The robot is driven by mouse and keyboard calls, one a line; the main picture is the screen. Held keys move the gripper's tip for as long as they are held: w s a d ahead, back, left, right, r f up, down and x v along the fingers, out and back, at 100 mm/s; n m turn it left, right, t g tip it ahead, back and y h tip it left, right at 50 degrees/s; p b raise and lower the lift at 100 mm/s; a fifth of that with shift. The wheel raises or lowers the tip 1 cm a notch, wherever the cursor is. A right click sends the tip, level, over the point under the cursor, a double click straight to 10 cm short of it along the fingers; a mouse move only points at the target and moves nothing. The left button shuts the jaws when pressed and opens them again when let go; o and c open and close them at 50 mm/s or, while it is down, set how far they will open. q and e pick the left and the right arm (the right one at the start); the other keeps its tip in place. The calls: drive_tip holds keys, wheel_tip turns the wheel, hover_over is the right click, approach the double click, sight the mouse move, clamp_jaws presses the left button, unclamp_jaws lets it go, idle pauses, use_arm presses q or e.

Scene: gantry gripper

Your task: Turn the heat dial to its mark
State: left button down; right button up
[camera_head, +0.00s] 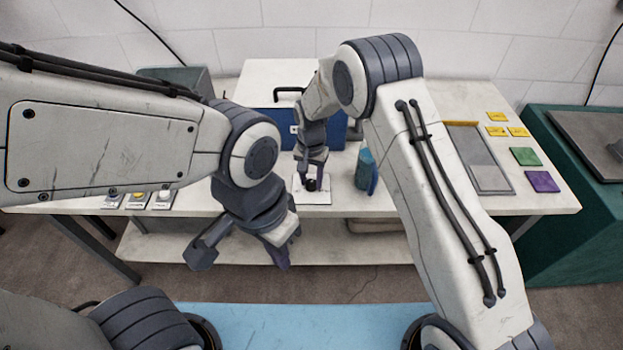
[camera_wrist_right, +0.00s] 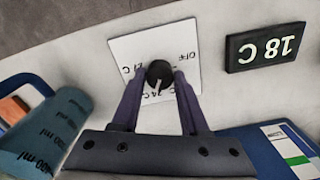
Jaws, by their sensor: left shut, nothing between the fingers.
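The heat dial is a round black knob (camera_wrist_right: 159,74) on a white square plate (camera_wrist_right: 122,48), which also shows on the bench in the head view (camera_head: 320,199). The plate reads OFF, 21 C and 24 C; another label is partly hidden by a finger. A small pale line shows at the knob's lower edge in the wrist view. My right gripper (camera_head: 312,176) points down over the dial, one finger on each side of the knob; I cannot tell whether they touch it. My left gripper (camera_head: 281,262) is shut and empty, in front of the bench.
A black sign (camera_wrist_right: 265,47) reads 18 C, upside down, beside the plate. A blue-grey measured container (camera_wrist_right: 62,125) stands near the dial. A blue box (camera_head: 268,121) is behind it. A grey tray (camera_head: 490,178) and coloured tiles (camera_head: 525,156) lie to the right on the bench (camera_head: 420,203).

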sight(311, 182)
drive_tip(key=o, duration=0.3)
drive_tip(key=shift+r, duration=0.1)
wheel_tip(311, 182, up, 10)
drive_tip(key=b, duration=0.1)
drive_tip(key=shift+r, duration=0.15)
idle(0.5)
